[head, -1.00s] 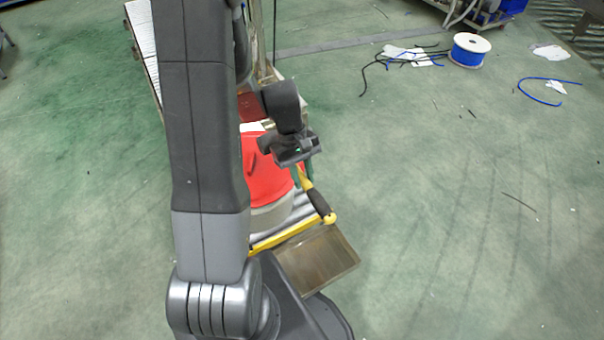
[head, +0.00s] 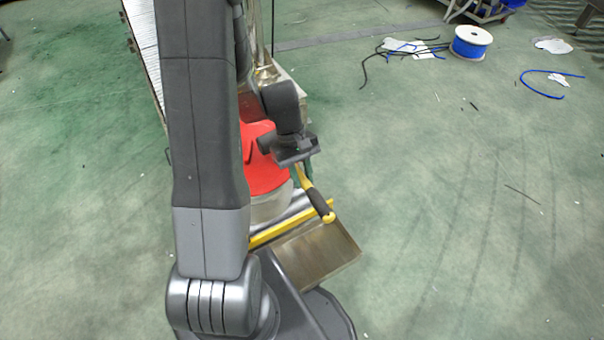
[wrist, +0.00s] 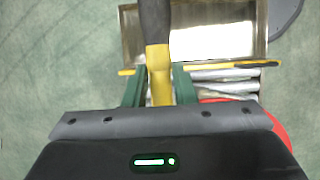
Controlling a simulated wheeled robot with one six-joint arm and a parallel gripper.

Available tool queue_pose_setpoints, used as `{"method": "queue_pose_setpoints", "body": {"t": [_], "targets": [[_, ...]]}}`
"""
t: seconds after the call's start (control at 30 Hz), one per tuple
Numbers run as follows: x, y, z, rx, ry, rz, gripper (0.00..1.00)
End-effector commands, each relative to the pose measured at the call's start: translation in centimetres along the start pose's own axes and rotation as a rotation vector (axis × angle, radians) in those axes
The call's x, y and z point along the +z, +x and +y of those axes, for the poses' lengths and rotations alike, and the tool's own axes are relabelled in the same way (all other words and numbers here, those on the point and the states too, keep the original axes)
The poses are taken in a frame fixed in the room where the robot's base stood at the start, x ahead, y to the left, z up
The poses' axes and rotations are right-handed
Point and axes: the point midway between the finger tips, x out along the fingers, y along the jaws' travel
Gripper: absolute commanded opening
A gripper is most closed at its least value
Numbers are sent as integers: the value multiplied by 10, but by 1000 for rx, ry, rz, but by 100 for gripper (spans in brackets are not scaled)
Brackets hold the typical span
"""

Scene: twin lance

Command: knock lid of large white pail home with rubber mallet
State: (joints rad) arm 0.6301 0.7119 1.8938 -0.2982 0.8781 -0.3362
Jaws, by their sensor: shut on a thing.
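My gripper (head: 297,164) is shut on a tool with a yellow shaft (wrist: 159,85), which I take for the mallet. Its green fingers sit on both sides of the shaft in the wrist view. A dark cylindrical part (head: 318,202) with a yellow end hangs down and to the right in the head view. The large pail (head: 270,211) is whitish with a red lid (head: 266,175), left of my gripper and partly hidden by my arm. A red edge of the lid (wrist: 270,122) shows in the wrist view. I cannot tell how the lid is seated.
A shallow metal tray (head: 318,255) and a yellow bar (head: 285,224) lie in front of the pail. A metal-framed cart (head: 283,75) stands behind. A blue cable spool (head: 471,43) and loose cables lie far right. The green floor on the right is mostly clear.

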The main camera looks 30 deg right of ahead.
Motion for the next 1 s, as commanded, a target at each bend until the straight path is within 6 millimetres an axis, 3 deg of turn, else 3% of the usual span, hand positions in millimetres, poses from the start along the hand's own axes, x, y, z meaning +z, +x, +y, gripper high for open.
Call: {"method": "queue_pose_setpoints", "body": {"t": [0.5,1.0], "targets": [[-19,45,-1,1,-1,0,0],[-18,44,-2,-1,-1,-2,0]]}}
